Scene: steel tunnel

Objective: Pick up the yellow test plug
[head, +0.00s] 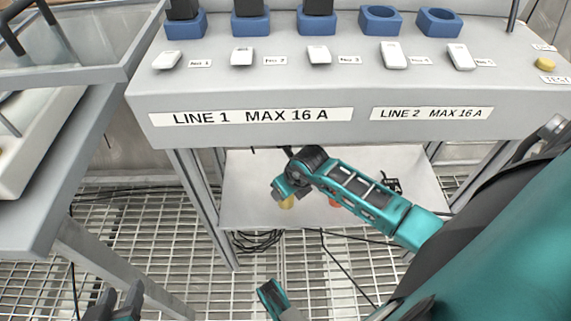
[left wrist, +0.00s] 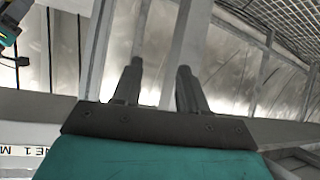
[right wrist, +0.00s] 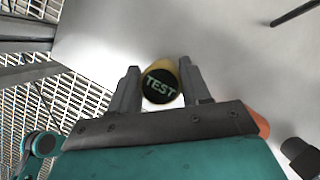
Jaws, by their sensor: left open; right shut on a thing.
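The yellow test plug (right wrist: 160,82) has a dark round face marked TEST. In the right wrist view it sits between the two fingers of my right gripper (right wrist: 158,88), which is shut on it. In the head view the plug (head: 287,202) shows as a small yellow bit below my right gripper (head: 282,190), over the lower shelf. Whether it touches the shelf is hard to tell. My left gripper (head: 115,305) is open and empty at the bottom left of the head view; its fingers also show in the left wrist view (left wrist: 158,85).
The lower shelf (head: 240,190) lies under the panel with LINE 1 (head: 250,117) and LINE 2 labels. An orange-red object (head: 334,201) is on the shelf near my right arm. White switches and blue sockets (head: 379,20) line the panel top. A grey table (head: 60,190) stands left.

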